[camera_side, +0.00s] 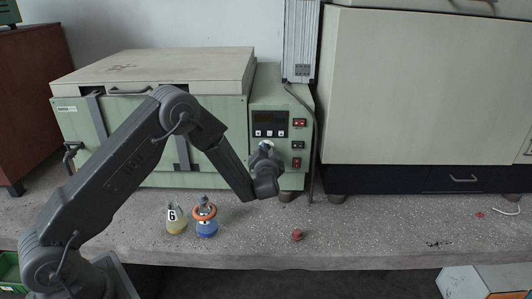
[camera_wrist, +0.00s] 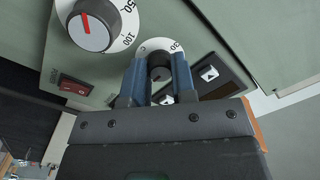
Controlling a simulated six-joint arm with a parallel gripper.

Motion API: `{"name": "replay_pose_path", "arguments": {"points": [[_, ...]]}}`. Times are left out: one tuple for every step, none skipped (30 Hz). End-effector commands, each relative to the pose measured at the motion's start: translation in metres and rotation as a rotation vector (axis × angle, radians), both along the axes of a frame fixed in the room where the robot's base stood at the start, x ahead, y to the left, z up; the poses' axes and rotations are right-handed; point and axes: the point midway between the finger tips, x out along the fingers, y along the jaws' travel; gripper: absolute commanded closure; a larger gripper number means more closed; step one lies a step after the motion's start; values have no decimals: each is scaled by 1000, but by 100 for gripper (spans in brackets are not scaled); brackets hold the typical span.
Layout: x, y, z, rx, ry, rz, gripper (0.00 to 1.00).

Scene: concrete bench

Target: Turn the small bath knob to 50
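The small knob (camera_wrist: 160,72) is dark and sits on a white dial (camera_wrist: 160,46) with printed marks, among them a 30. My gripper (camera_wrist: 160,84) has its two blue fingers on either side of this knob in the wrist view. Whether the fingers press on it cannot be told. The fingers and gripper body hide much of the dial, and the pointer of this knob cannot be made out. In the side view my gripper (camera_side: 264,150) is at the front of the green bath's control panel (camera_side: 295,177) and hides the knobs.
A larger knob (camera_wrist: 90,32) with a red pointer and a dial reading 50 and 100 is beside my gripper. A red switch (camera_wrist: 76,87) is below it. Two flasks, one yellowish (camera_side: 176,222) and one blue (camera_side: 207,229), stand on the bench near my arm.

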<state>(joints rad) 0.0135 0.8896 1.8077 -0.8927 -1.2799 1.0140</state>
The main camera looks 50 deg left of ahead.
Motion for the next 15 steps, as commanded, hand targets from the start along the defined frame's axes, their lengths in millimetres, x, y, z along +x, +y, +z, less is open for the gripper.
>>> {"name": "replay_pose_path", "arguments": {"points": [[0,0,0,0,0,1,81],[0,0,0,0,0,1,84],[0,0,0,0,0,1,88],[0,0,0,0,0,1,90],[0,0,0,0,0,1,93],[0,0,0,0,0,1,97],[0,0,0,0,0,1,99],[0,0,0,0,0,1,99],[0,0,0,0,-1,1,99],[0,0,0,-1,-2,1,99],[0,0,0,-2,-3,1,99],[0,0,0,-6,-7,1,99],[0,0,0,-9,-11,1,99],[0,0,0,-14,-15,1,99],[0,0,0,-20,-22,1,99]]}}
